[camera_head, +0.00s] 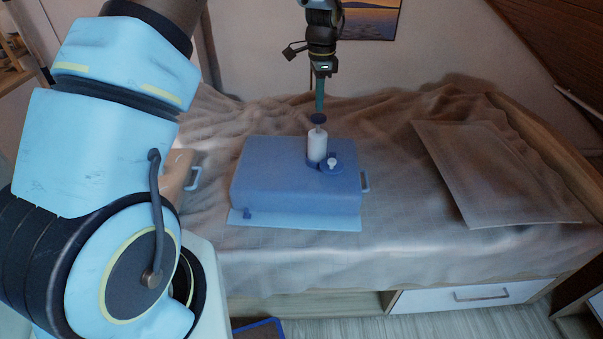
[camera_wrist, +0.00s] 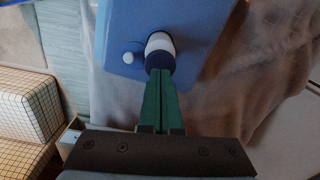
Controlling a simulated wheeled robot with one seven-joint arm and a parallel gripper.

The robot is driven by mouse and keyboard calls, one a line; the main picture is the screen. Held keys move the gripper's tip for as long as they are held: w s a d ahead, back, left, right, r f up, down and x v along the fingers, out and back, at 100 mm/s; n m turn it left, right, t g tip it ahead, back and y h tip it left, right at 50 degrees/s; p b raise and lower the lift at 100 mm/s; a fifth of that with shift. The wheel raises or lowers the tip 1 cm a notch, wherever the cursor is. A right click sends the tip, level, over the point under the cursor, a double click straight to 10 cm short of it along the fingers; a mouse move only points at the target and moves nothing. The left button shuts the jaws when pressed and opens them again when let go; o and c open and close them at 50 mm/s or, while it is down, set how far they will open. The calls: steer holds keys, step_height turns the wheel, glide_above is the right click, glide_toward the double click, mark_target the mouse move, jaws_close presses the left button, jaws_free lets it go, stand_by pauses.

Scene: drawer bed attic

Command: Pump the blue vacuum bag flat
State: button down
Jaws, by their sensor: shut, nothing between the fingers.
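The blue vacuum bag (camera_head: 275,190) lies on the bed, thick and box-shaped, with a flat light-blue edge at the front. It also shows in the wrist view (camera_wrist: 200,20). A white pump (camera_head: 317,147) with a dark blue knob (camera_head: 318,118) stands upright on top of the bag. Beside the pump is a round blue valve piece with a white cap (camera_head: 332,162). My gripper (camera_head: 319,110) is shut and empty, pointing down directly above the knob. In the wrist view its green fingers (camera_wrist: 161,75) end at the knob (camera_wrist: 159,62); I cannot tell whether they touch.
The bed (camera_head: 400,240) has a rumpled grey-brown blanket. A beige item with a light-blue handle (camera_head: 177,172) is left of the bag. A white drawer (camera_head: 470,296) is under the bed.

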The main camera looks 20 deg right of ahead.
mark_target(319, 116)
steer(key=shift+f+b, duration=1.2)
steer(key=shift+f, duration=1.75)
steer(key=shift+r+p, duration=2.1)
steer(key=shift+r, duration=0.95)
steer(key=shift+f, duration=0.1)
steer(key=shift+f+b, duration=0.8)
steer(key=shift+f, duration=0.7)
steer(key=shift+f+b, duration=0.9)
steer(key=shift+f, duration=1.05)
